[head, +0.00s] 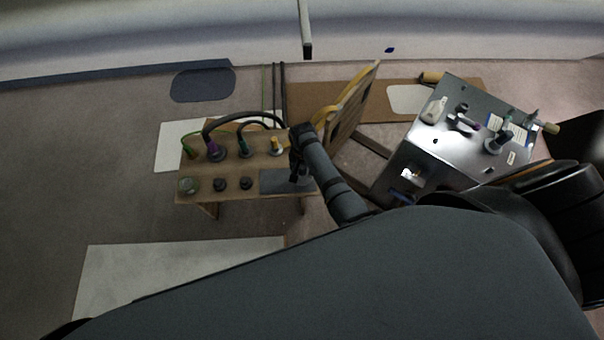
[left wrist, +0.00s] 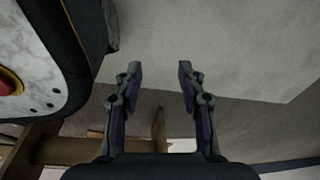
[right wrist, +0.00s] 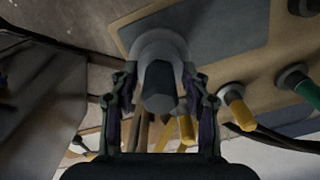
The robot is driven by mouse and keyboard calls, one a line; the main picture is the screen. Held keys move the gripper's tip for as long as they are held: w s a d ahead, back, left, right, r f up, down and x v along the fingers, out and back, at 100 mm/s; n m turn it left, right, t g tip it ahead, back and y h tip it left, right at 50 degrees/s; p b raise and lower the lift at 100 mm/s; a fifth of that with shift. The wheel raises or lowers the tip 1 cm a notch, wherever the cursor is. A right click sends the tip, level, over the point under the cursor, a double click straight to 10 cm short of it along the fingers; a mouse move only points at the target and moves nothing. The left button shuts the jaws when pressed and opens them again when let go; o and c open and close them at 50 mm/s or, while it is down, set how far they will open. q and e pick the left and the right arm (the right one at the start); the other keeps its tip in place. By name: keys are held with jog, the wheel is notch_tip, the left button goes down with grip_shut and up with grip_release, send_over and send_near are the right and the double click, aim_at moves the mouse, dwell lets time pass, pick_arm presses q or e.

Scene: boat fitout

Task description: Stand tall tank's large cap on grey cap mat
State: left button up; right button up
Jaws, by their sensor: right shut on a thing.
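My right gripper (head: 298,172) is over the right end of the wooden bench, beside the dark grey cap mat (head: 275,182). In the right wrist view my right gripper (right wrist: 162,95) is shut on a large grey cap (right wrist: 159,88) with a pale round flange and a dark knob. The cap overlaps the edge of the grey mat (right wrist: 205,38) in that view. I cannot tell whether it touches the mat. In the head view the cap is hidden by the gripper. My left gripper (left wrist: 158,75) is open and empty above the floor.
The wooden bench (head: 215,198) carries hose fittings, two dark caps (head: 232,184) and a round greenish fitting (head: 188,186). A metal box (head: 425,150) with several fittings stands to the right. An upright wooden panel (head: 352,108) with a yellow hose stands behind the gripper.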

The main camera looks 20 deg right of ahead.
aim_at(302, 174)
notch_tip(302, 174, down, 3)
jog(key=shift+w+f+b, duration=0.1)
jog(key=shift+b, duration=0.45)
jog(key=shift+a+f, duration=0.1)
jog(key=shift+f, duration=0.05)
pick_arm(q)
jog(key=w, duration=0.2)
jog(key=shift+w+r, duration=0.15)
jog(key=shift+w, duration=0.15)
pick_arm(e)
jog(key=shift+f, duration=0.1)
jog(key=o, duration=1.2)
pick_arm(q)
jog(key=shift+w+d, duration=0.1)
jog(key=shift+w, duration=0.05)
